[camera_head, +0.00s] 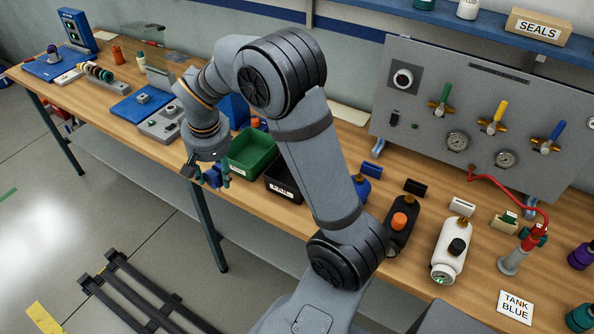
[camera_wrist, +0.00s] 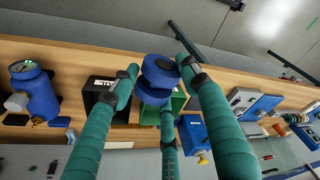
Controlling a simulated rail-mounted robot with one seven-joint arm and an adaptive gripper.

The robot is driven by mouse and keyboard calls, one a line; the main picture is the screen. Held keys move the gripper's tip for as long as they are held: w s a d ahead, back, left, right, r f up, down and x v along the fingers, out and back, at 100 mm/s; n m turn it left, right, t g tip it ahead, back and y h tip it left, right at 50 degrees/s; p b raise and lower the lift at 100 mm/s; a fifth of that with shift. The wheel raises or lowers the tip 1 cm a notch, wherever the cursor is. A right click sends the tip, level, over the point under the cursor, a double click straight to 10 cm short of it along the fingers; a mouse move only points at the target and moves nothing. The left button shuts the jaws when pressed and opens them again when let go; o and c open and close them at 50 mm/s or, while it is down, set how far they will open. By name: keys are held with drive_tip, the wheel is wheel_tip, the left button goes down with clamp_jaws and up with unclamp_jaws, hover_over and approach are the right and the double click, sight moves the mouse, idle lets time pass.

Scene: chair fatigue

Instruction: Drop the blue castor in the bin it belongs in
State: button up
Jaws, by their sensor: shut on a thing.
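My gripper (camera_head: 210,170) is shut on the blue castor (camera_head: 213,178) and holds it in the air near the table's front edge. In the wrist view, the castor (camera_wrist: 158,72) shows as two blue wheels between my teal fingers (camera_wrist: 160,85). A green bin (camera_head: 250,152) stands on the table just right of my gripper in the head view. A black bin (camera_head: 283,183) with a white label stands right of it, partly hidden by my arm.
A grey panel (camera_head: 480,105) with gauges and valves stands at the back right. A blue mat (camera_head: 140,104) and a grey block (camera_head: 160,123) lie to the left.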

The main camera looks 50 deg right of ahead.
drive_tip(key=s+d+f+m+h+p, duration=0.1)
drive_tip(key=s+d+f+m, duration=0.2)
drive_tip(key=d, duration=1)
drive_tip(key=s+d+f+m+p, duration=0.2)
drive_tip(key=s+d+f, duration=0.2)
drive_tip(key=d, duration=1)
drive_tip(key=shift+g, duration=0.3)
drive_tip(key=shift+w+a+f+b, duration=0.1)
drive_tip(key=shift+w+f+b, duration=0.05)
drive_tip(key=shift+f+b, duration=2.2)
drive_tip(key=shift+f+p, duration=0.3)
drive_tip(key=shift+p, duration=0.15)
drive_tip(key=o, duration=1.1)
drive_tip(key=shift+o, duration=0.3)
